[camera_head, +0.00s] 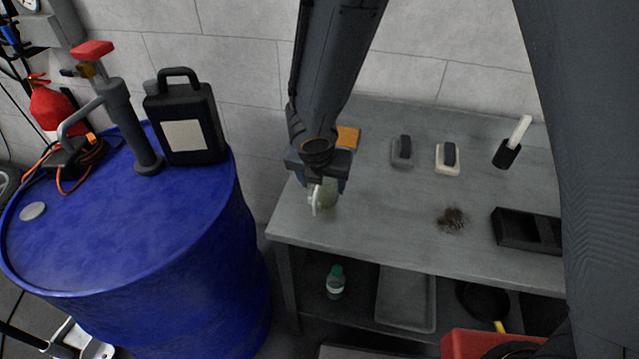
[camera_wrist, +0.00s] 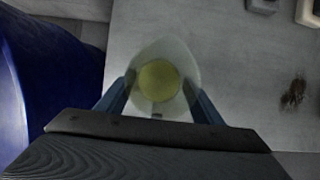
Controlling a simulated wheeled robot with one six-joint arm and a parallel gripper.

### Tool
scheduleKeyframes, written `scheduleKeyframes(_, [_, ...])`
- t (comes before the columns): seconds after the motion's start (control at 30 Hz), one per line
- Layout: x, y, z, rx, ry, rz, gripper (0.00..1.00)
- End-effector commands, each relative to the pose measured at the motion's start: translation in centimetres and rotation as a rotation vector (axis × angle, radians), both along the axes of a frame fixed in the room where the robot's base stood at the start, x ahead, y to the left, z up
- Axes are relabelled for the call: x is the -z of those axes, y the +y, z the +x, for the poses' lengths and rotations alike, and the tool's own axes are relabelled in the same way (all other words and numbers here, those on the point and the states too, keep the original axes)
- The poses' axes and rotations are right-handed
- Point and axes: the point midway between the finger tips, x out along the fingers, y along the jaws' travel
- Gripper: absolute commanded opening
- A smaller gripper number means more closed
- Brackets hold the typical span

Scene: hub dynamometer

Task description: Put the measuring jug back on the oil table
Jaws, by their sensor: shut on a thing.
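The measuring jug (camera_wrist: 160,57) is pale and translucent, with yellowish liquid inside. In the wrist view I look down into it, between the two blue fingers of my gripper (camera_wrist: 160,100), which is shut on it. In the head view the jug (camera_head: 327,195) shows under my gripper (camera_head: 322,187), with a white handle towards the left. It is over the left front part of the grey oil table (camera_head: 375,235). I cannot tell whether its base touches the tabletop.
A blue drum (camera_head: 130,235) stands left of the table, bearing a black canister (camera_head: 185,125) and a hand pump (camera_head: 130,125). On the table are an orange cloth (camera_head: 347,137), a dark stain (camera_head: 452,219) and a black tray (camera_head: 525,232). The table's centre is mostly clear.

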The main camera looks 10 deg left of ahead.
Motion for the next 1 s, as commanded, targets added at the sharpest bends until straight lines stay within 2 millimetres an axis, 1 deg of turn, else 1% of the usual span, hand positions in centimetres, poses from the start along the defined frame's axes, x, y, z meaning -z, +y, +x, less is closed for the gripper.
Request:
scheduleKeyframes(0.3, [0.5,0.0,0.0,0.000,0.000,0.000,0.32])
scheduleKeyframes(0.33, [0.4,0.0,0.0,0.000,0.000,0.000,0.66])
scheduleKeyframes(0.4, [0.4,0.0,0.0,0.000,0.000,0.000,0.78])
scheduleKeyframes(0.43, [0.4,0.0,0.0,0.000,0.000,0.000,0.79])
scheduleKeyframes(0.7, [0.3,0.0,0.0,0.000,0.000,0.000,0.79])
scheduleKeyframes(0.83, [-0.1,0.0,0.0,0.001,0.000,-0.001,0.79])
scheduleKeyframes(0.87, [-0.3,0.0,-0.1,0.001,0.000,0.000,0.79])
scheduleKeyframes(1.0, [-2.8,0.2,-1.0,0.000,-0.002,0.002,0.79])
